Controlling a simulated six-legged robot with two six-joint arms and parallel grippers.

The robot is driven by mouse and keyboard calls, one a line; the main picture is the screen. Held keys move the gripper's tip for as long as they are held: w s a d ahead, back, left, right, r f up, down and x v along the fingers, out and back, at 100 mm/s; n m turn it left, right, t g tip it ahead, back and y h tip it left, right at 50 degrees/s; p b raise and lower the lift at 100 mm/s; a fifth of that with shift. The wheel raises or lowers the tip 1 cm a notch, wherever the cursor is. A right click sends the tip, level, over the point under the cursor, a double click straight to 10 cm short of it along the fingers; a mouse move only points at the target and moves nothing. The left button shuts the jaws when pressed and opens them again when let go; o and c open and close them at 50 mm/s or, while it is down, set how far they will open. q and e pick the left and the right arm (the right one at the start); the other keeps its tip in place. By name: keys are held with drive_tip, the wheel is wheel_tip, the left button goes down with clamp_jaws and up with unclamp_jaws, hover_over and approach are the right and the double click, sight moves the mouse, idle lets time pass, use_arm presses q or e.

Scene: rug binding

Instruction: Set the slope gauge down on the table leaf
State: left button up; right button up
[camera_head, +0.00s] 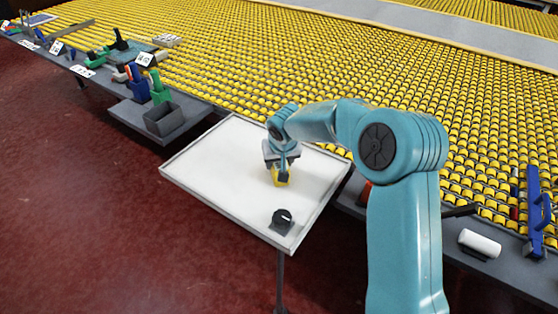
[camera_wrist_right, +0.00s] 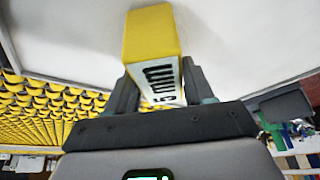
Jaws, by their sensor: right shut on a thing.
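The slope gauge (camera_head: 279,182) is a yellow block over the white table leaf (camera_head: 215,160), right of its middle. In the right wrist view the gauge (camera_wrist_right: 150,36) has a yellow face and a white side with black "5 mm" lettering. My right gripper (camera_head: 282,171) points down and is shut on it, with one dark finger on each side. The gauge's lower end is at or close above the leaf; I cannot tell whether they touch. My left gripper is not in view.
A dark knob on a square base (camera_head: 282,217) sits at the leaf's near corner. A grey open bin (camera_head: 164,120) stands left of the leaf. A white roll (camera_head: 479,243) lies on the bench at right. Yellow rollers (camera_head: 330,60) fill the back. The leaf's left half is clear.

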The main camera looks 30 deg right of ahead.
drive_tip(key=shift+s+r, duration=0.1)
drive_tip(key=shift+f, duration=0.2)
drive_tip(key=o, duration=1.1)
drive_tip(key=shift+c, duration=0.2)
drive_tip(key=shift+r, duration=0.1)
drive_tip(key=shift+r, duration=0.3)
drive_tip(key=v, duration=1.1)
drive_tip(key=shift+r, duration=0.3)
drive_tip(key=shift+s, duration=0.1)
